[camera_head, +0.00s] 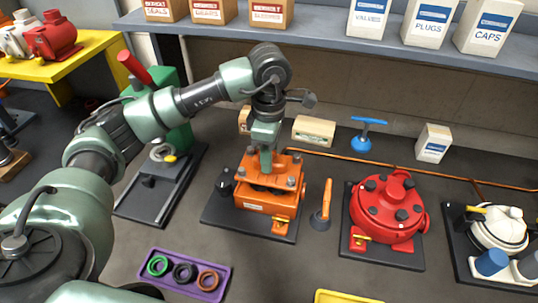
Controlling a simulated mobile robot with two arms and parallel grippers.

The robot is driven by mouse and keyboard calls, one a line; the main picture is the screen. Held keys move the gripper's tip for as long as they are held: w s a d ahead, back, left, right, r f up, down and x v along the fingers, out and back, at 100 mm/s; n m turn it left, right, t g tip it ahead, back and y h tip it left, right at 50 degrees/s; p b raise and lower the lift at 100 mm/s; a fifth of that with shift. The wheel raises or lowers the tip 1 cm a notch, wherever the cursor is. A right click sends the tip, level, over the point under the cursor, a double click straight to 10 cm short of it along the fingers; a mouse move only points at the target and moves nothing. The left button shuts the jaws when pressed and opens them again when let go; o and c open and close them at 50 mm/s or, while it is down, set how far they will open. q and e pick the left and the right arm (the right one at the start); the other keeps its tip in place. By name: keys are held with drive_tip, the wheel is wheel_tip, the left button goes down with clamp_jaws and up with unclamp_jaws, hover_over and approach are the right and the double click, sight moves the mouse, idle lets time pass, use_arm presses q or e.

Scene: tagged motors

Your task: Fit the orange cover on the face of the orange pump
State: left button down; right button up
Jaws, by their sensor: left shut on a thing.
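The orange pump (263,204) stands on a dark base plate in the middle of the bench. Its face points up, with grey knobs or bolts at the corners. My left gripper (266,165) points straight down over the pump's face. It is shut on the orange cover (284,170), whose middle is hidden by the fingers. A dark band shows between the cover and the pump body. I cannot tell whether the cover touches the face or hangs just above it. My right gripper is not in view.
A red pump (386,210) and a white pump (500,231) stand to the right. An orange-handled tool (325,200) stands close beside the orange pump. A purple tray (219,284) with several rings lies in front. A shelf (335,39) with boxes runs behind.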

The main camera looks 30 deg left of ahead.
use_arm(q)
drive_tip(key=shift+f+b, duration=0.5)
drive_tip(key=shift+f+b, duration=2.2)
drive_tip(key=shift+f, duration=0.2)
drive_tip(key=c, duration=0.9)
unclamp_jaws()
drive_tip(key=shift+s+f, duration=0.1)
drive_tip(key=shift+r+p, duration=1.55)
drive_tip(key=shift+r, duration=1.55)
